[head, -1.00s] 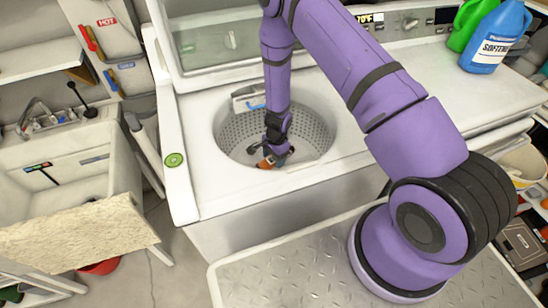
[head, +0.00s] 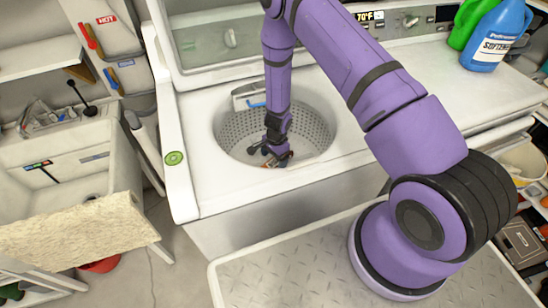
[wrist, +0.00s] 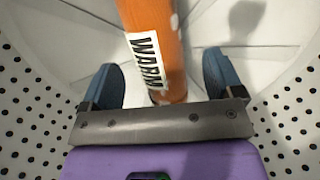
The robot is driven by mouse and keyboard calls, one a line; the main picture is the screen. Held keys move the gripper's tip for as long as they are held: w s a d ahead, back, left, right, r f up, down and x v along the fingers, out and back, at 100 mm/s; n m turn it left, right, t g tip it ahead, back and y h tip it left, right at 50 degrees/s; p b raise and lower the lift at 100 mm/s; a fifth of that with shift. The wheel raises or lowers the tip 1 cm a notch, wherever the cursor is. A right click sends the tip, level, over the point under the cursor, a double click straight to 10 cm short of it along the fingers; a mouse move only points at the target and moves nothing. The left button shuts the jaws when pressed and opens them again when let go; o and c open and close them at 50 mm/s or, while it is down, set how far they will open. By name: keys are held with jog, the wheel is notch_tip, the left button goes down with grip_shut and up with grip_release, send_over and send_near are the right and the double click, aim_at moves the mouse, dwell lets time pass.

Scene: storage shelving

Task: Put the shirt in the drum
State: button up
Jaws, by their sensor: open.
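My gripper (head: 272,155) is inside the drum (head: 315,128) of the top-loading washer, low between its perforated walls. In the wrist view, the two blue fingers of my gripper (wrist: 163,88) are wide apart and open. An orange cylinder-like thing (wrist: 152,40) with a white warning label stands between them, nearer the left finger; I cannot tell whether anything touches it. The drum's dotted wall (wrist: 25,130) and pale floor also show in the wrist view. I see no shirt in either view. My arm hides part of the drum in the head view.
The washer's raised lid (head: 220,40) stands behind the drum opening. A blue softener bottle (head: 492,38) and a green bottle (head: 466,24) stand at the top right. A utility sink (head: 75,160) is on the left. The white top right of the drum is mostly clear.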

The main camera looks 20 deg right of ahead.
jog(key=s+d+r+n+t+y, duration=0.1)
jog(key=s+r+n, duration=0.15)
jog(key=r, duration=2.05)
jog(key=s+r+n+t+y, duration=0.15)
jog(key=r+n, duration=0.25)
jog(key=r, duration=1.8)
jog(key=s+d+r+n+t+h, duration=0.1)
jog(key=s+d+r+n+h, duration=0.1)
jog(key=s+r, duration=0.6)
jog(key=s+d+r+n+t+h, duration=0.1)
jog(key=s+d+r+n, duration=0.3)
jog(key=s, duration=1.3)
notch_tip(320, 180, up, 4)
jog(key=shift+r+n+t+h, duration=0.25)
jog(key=shift+n+t+h, duration=0.1)
jog(key=shift+n+t, duration=0.3)
jog(key=shift+s, duration=0.1)
